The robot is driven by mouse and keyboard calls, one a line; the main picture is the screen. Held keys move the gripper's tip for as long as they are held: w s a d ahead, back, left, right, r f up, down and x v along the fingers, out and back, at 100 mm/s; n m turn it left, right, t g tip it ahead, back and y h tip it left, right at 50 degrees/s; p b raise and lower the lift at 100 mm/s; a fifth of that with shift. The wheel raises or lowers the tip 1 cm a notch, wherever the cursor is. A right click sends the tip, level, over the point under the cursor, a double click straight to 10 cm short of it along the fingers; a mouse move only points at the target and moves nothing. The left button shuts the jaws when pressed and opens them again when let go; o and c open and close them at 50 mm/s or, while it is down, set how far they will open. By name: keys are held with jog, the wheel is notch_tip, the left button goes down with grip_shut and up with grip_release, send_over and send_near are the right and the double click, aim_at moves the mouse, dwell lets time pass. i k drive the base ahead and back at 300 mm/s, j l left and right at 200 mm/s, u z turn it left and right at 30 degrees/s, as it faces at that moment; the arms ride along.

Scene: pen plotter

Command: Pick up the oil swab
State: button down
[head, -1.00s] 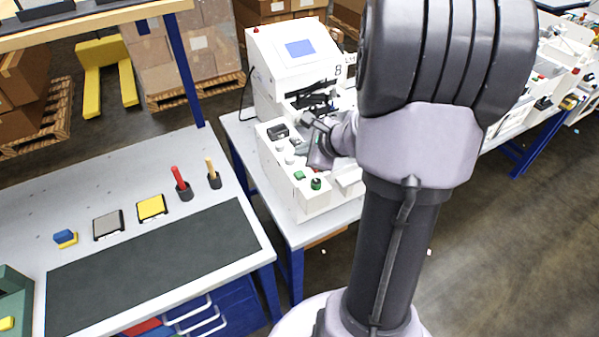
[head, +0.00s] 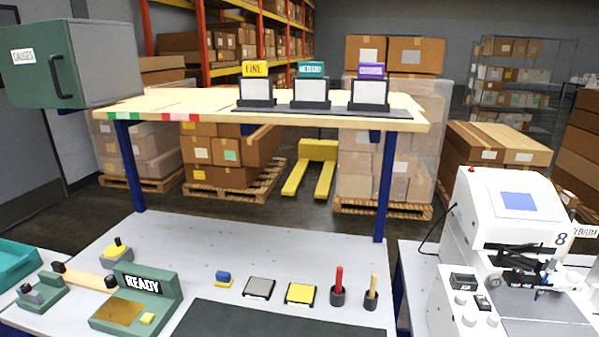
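Two stick-handled tools stand upright in small dark cups on the workbench: a red-handled one (head: 339,280) and, to its right, a tan-handled one (head: 374,285). One of them may be the oil swab; no label shows which, and their lower ends are hidden in the cups. A yellow pad (head: 300,293) and a grey pad (head: 259,287) lie to their left. My gripper and arm are not in view.
A dark mat (head: 250,325) covers the bench front. A small blue-and-yellow block (head: 223,278) and a green READY stand (head: 150,290) are further left. A wooden shelf (head: 200,103) overhangs the bench's back. A white plotter (head: 500,220) stands at right.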

aim_at(373, 280)
jog(key=z, duration=1.7)
jog(key=k+u, duration=0.1)
jog(key=u, duration=0.75)
jog(key=k+j+u, duration=0.15)
jog(key=u, duration=0.25)
jog(key=i, duration=0.85)
